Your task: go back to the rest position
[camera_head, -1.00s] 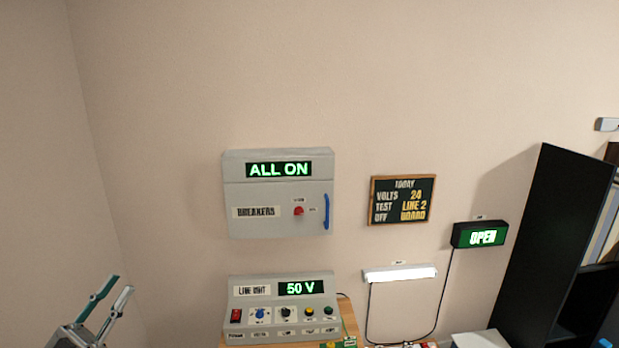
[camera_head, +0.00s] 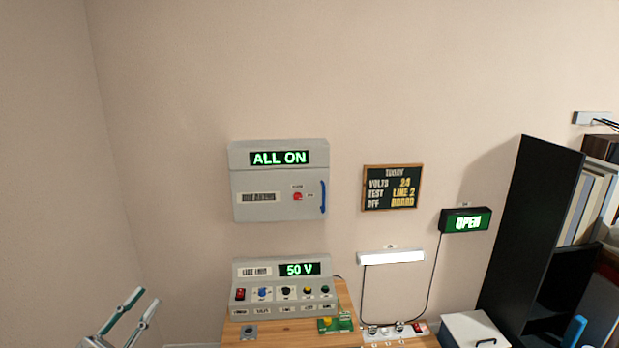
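My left gripper (camera_head: 136,309) is at the lower left of the head view. Its two fingers are spread apart with nothing between them. It stands in free space to the left of the wooden table (camera_head: 290,335) and touches nothing. The grey line unit (camera_head: 283,290) on the table shows 50 V and has a red switch and several knobs. Above it, the grey breaker box (camera_head: 275,208) on the wall shows ALL ON; its door is shut. My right gripper does not show.
A chalkboard (camera_head: 392,187) and a lit OPEN sign (camera_head: 466,221) hang on the wall, with a lamp bar (camera_head: 391,256) below. A green board (camera_head: 335,324) lies on the table. A white box (camera_head: 474,329) and black shelf (camera_head: 530,235) stand at the right. Left of the table is free.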

